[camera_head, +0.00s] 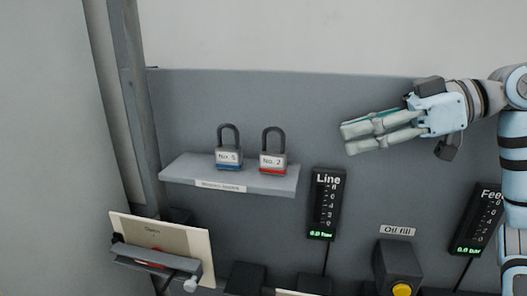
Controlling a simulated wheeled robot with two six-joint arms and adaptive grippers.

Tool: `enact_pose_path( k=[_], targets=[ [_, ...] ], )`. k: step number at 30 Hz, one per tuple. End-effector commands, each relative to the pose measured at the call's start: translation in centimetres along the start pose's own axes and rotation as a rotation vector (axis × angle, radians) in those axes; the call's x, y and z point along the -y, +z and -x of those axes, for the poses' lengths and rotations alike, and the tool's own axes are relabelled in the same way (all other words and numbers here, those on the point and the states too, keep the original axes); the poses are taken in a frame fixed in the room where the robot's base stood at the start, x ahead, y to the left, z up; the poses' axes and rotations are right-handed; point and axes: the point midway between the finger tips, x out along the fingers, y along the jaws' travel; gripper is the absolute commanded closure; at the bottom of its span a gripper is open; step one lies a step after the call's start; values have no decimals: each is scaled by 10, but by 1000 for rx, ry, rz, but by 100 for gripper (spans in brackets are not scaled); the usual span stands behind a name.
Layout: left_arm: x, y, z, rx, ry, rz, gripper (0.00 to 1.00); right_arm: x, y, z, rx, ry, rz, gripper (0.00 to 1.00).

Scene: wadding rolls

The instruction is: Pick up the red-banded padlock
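The red-banded padlock (272,161) stands upright on a small grey shelf (240,182), shackle up, with a "No. 2" label and a red band at its base. A blue-banded padlock (228,157), labelled "No. 5", stands to its left. My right gripper (347,139) is up and to the right of both padlocks, its fingers pointing left, apart from them with clear space between. Its two fingers lie close together in this view, and I cannot tell if a gap separates the tips. Nothing shows in it. My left gripper is not in view.
Below the shelf at left, a card (190,241) sits in a holder. A "Line" gauge (325,205) is right of the shelf, a "Feed" gauge (474,222) at far right. A box with a yellow button (401,290) stands under an "Oil fill" label. A grey panel stands behind the shelf.

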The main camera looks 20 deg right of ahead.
Motion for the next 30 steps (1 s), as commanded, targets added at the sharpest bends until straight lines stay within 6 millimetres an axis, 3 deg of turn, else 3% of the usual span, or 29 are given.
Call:
enact_pose_path(
  k=[6,18,26,30],
  targets=[
    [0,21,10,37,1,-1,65,2,-4,-62,0,-17,6,58],
    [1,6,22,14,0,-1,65,11,0,-126,-1,-15,4,58],
    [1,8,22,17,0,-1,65,10,2,-131,0,-10,4,60],
    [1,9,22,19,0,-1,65,10,2,-131,0,-10,4,82]
  ],
)
